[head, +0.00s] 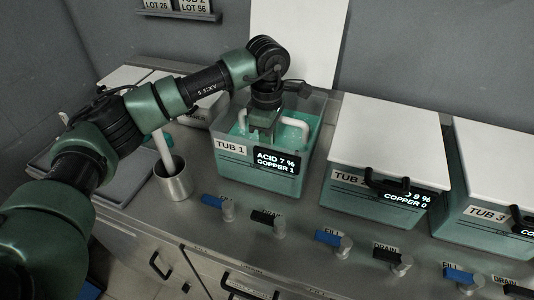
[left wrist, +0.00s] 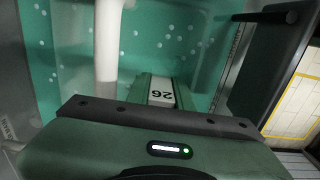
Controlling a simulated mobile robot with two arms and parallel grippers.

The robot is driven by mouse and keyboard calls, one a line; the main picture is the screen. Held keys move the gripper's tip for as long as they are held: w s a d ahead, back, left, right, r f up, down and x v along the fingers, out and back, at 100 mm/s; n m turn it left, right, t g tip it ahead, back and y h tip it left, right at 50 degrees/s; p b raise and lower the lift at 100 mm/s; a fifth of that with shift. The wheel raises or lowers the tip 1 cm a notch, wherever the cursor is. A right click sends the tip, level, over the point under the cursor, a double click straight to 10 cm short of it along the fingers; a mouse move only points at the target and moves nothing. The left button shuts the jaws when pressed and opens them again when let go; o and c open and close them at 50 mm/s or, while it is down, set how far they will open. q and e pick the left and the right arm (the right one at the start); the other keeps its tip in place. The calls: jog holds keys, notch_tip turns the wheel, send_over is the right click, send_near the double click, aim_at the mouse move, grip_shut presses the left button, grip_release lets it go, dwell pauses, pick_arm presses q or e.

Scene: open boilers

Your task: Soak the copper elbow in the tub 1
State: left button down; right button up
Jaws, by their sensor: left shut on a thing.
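Tub 1 (head: 238,165) is a teal, translucent box with its lid (head: 297,45) standing open behind it. Green liquid (head: 235,133) with bubbles is inside, and the liquid also shows in the left wrist view (left wrist: 185,45). Its display (head: 276,161) reads "ACID 7 % COPPER 1". My left gripper (head: 262,122) points down into the tub. My right gripper is not in view.
Tub 2 (head: 360,198) and tub 3 (head: 480,233) stand to the right with closed white lids (head: 393,140). A metal cup (head: 173,182) stands left; valves (head: 330,240) line the front.

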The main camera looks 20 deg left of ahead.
pick_arm(q)
jog(key=shift+r, duration=0.15)
dwell(0.3)
jog(key=shift+r+p, duration=0.4)
jog(key=shift+r, duration=0.2)
notch_tip(320, 180, up, 14)
jog(key=p, duration=0.7)
jog(key=shift+r+p, duration=0.2)
jog(key=shift+p, duration=0.1)
dwell(1.2)
